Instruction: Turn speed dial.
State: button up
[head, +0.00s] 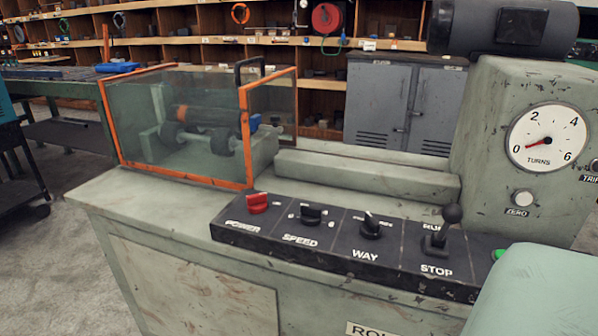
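The speed dial (311,214) is a black knob on the dark sloped control panel (330,262), above the white word SPEED. Small markings beside it are too small to read. A red power knob (257,202) is to its left and a black WAY knob (371,227) to its right. My gripper is not in view, so I cannot tell its state or where it is relative to the dial.
A pale green rounded shape (535,295) covers the lower right corner. An orange-framed clear guard (180,125) stands behind left. A turns gauge (548,137) is at right.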

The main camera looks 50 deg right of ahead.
aim_at(311, 216)
jog(key=z, duration=1.6)
